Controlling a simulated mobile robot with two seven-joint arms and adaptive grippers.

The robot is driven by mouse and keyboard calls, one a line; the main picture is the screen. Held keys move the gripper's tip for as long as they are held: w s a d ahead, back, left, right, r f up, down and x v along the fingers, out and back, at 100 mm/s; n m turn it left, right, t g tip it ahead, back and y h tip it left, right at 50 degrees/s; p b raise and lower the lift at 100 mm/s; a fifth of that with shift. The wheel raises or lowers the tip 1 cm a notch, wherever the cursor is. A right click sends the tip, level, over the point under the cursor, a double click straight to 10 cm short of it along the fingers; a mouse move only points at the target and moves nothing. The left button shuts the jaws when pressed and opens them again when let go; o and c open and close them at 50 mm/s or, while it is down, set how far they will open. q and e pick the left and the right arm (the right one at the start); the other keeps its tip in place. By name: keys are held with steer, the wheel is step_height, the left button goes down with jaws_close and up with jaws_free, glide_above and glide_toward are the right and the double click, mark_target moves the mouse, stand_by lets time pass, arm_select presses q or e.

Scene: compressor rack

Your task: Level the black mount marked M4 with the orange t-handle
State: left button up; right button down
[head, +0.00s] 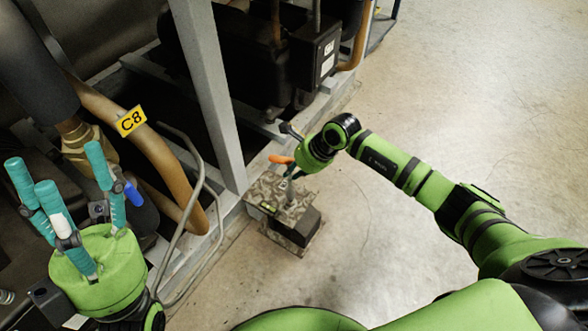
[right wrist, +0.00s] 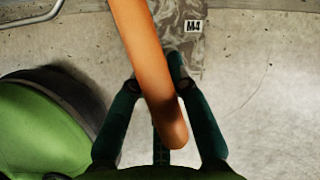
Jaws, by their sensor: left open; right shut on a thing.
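The mount (head: 310,222) stands on the floor at the foot of the rack post. It has a dark block and mottled grey-brown plates. Its M4 label (right wrist: 194,26) shows in the right wrist view. A small yellow-green piece (head: 268,208), perhaps a level vial, sits on its top plate. The orange t-handle (head: 281,159) is above the mount; its orange bar (right wrist: 148,65) crosses the right wrist view. My right gripper (head: 291,172) is shut on the t-handle, whose lower end is hard to make out. My left gripper (head: 58,180) is open and empty, far left.
A grey rack post (head: 212,95) rises just behind the mount. Bare concrete floor (head: 480,120) is clear to the right.

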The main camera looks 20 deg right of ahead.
steer(key=shift+f+b, duration=0.85)
steer(key=shift+f, duration=0.25)
stand_by(1.1)
steer(key=shift+w+d+f+n+b, duration=0.15)
steer(key=shift+n+b, duration=0.25)
steer(key=shift+b, duration=0.4)
steer(key=shift+n+g+y+b, duration=0.35)
steer(key=shift+n+b, duration=0.25)
steer(key=shift+b, duration=0.3)
